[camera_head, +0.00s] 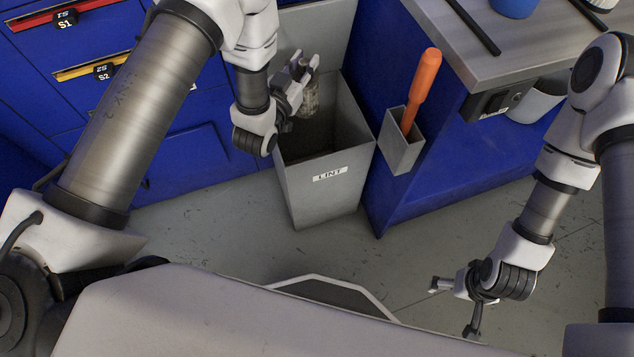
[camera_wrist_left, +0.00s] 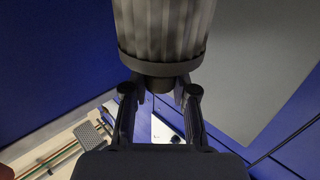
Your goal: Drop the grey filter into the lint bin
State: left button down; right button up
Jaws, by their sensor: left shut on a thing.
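The grey filter (camera_head: 311,101) is a ribbed cylinder hanging at the mouth of the lint bin. In the left wrist view the filter (camera_wrist_left: 164,28) shows large at the top, with a dark collar. My left gripper (camera_head: 304,66) is shut on its collar end; the fingers (camera_wrist_left: 160,91) lie on both sides of it. The lint bin (camera_head: 322,195) is a tall grey open box with a LINT label. Its inside is dark and partly hidden by my arm and the filter. My right gripper (camera_head: 452,311) is open and empty, low over the floor.
An orange-handled tool (camera_head: 422,85) stands in a grey holder (camera_head: 401,150) on the blue bench side, right of the bin. Blue drawers (camera_head: 185,160) stand to the left. The grey worktop (camera_head: 520,45) is at upper right. The floor (camera_head: 215,225) before the bin is clear.

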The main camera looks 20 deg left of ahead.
pick_arm(q)
jog(key=f, duration=0.1)
jog(key=f+b, duration=0.1)
jog(key=f, duration=0.1)
jog(key=shift+w+f, duration=0.3)
jog(key=shift+f, duration=0.05)
notch_tip(320, 180, down, 6)
jog(key=b, duration=0.5)
jog(key=shift+d+r, duration=0.1)
jog(key=shift+r, duration=0.2)
pick_arm(e)
notch_tip(320, 180, down, 8)
jog(key=shift+f, duration=0.15)
pick_arm(q)
jog(key=c, duration=0.8)
grip_release()
jog(key=shift+c, duration=0.2)
notch_tip(320, 180, up, 10)
